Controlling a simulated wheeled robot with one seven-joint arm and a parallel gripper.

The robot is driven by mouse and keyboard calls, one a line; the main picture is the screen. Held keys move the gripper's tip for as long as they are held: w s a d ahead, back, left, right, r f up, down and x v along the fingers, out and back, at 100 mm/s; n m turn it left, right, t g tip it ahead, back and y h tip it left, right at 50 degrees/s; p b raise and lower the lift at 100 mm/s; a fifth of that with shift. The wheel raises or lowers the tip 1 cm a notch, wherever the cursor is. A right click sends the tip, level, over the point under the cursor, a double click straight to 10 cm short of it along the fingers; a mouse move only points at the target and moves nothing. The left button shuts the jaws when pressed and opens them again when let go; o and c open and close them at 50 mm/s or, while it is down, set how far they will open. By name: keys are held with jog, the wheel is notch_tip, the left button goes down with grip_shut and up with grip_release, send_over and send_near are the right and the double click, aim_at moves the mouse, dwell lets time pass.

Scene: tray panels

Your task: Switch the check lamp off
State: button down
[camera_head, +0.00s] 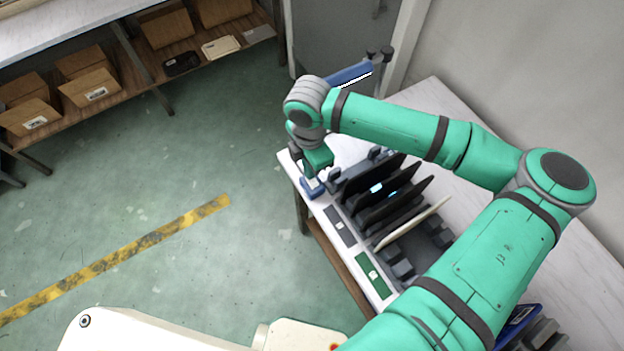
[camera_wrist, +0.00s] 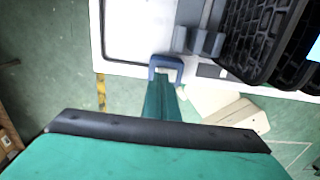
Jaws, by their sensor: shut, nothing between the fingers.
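A blue lamp head (camera_head: 350,73) with a bright, lit white strip along its underside is beyond my arm in the head view; my arm hides part of what carries it. A small blue bracket-shaped part (camera_head: 312,188) is right at the fingertips, by the table's edge. In the wrist view my gripper (camera_wrist: 162,88) reaches to this blue U-shaped part (camera_wrist: 165,64). I cannot tell whether they touch. No lamp switch can be made out for certain.
Dark upright panels (camera_head: 385,190) and one pale panel (camera_head: 412,222) stand in a rack right of my gripper. A dark label plate (camera_head: 340,226) and a green one (camera_head: 370,274) lie along the table front. Shelves with cardboard boxes (camera_head: 88,85) are at upper left; open floor lies between.

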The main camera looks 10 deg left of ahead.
jog(key=shift+w+f, duration=0.15)
jog(key=shift+w, duration=0.05)
jog(key=shift+d+f, duration=0.1)
jog(key=shift+d, duration=0.05)
jog(key=shift+f, duration=0.1)
jog(key=shift+s+a+f, duration=0.1)
jog(key=shift+s+a, duration=0.05)
jog(key=shift+a, duration=0.1)
jog(key=shift+d+f, duration=0.15)
jog(key=shift+f, duration=0.1)
jog(key=shift+r, duration=0.1)
dwell(0.4)
notch_tip(320, 180, up, 7)
dwell(0.8)
